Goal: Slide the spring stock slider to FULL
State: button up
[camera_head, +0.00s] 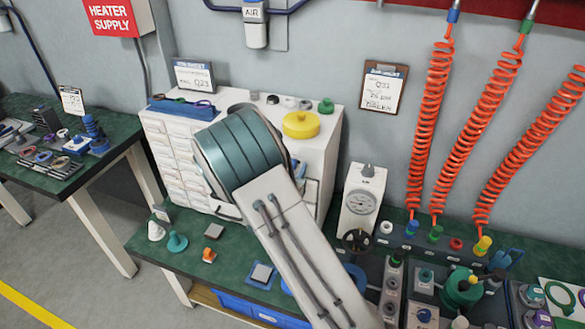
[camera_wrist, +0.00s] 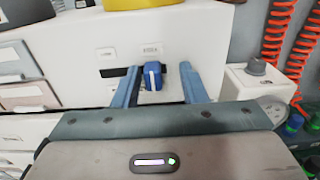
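The spring stock slider is a blue knob with a white line (camera_wrist: 153,76), set in a dark horizontal slot (camera_wrist: 112,72) on the white cabinet front (camera_wrist: 75,60). The knob sits toward the right of the visible slot, under the right of two small labels (camera_wrist: 152,50). The left label (camera_wrist: 105,52) is above the slot's left part; neither can be read clearly. My gripper (camera_wrist: 158,84) is open, its two blue-grey fingers on either side of the knob, with gaps visible on both sides. In the head view my arm hides the slider.
A yellow round container (camera_head: 301,125) stands on top of the white cabinet (camera_head: 330,120). A white gauge unit (camera_head: 361,200) is close on the right, with orange coiled hoses (camera_head: 430,120) beyond. Drawers (camera_wrist: 25,75) are to the left. Small parts lie on the green bench (camera_head: 150,250).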

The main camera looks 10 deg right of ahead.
jog(key=shift+a, duration=0.15)
jog(key=b+v, duration=0.2)
jog(key=v, duration=1.1)
jog(key=shift+s+b, duration=0.3)
jog(key=shift+b, duration=0.1)
jog(key=shift+a, duration=0.1)
